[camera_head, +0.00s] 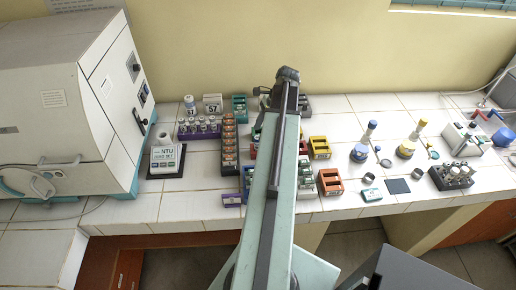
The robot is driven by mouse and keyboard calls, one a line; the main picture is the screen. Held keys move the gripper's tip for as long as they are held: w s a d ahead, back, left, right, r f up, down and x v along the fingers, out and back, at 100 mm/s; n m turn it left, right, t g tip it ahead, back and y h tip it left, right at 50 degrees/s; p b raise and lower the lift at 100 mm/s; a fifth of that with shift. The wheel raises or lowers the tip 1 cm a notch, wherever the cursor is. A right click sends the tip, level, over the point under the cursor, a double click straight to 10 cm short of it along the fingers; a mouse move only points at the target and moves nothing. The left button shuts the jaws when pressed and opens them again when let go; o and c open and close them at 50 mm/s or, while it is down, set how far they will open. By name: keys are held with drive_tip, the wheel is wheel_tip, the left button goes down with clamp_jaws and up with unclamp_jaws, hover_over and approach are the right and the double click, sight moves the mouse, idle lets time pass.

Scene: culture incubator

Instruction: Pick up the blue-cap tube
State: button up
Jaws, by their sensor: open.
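My arm reaches from the bottom of the head view over the bench, and my gripper (287,76) is the dark end near the back wall. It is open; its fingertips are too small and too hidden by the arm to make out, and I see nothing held. A small upright thing with a blue top (371,126) stands to the right, behind a round blue piece (358,153). Several small capped tubes stand in a purple rack (186,135) on the left. I cannot tell for sure which thing is the blue-cap tube. My arm hides the bench's middle.
A large white incubator (52,115) fills the left. An orange-brown rack (229,160), a yellow box (320,148) and an orange box (330,182) flank my arm. A dark rack of vials (452,178) stands right. Bare tiles (350,105) show at the back right.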

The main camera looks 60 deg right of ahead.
sight(258, 137)
drive_tip(key=b+x, duration=0.1)
drive_tip(key=x, duration=0.1)
drive_tip(key=b+x, duration=0.2)
drive_tip(key=shift+d+f+b, duration=0.15)
drive_tip(key=shift+f+b, duration=0.15)
drive_tip(key=shift+f, duration=0.15)
drive_tip(key=shift+r, duration=0.2)
clamp_jaws()
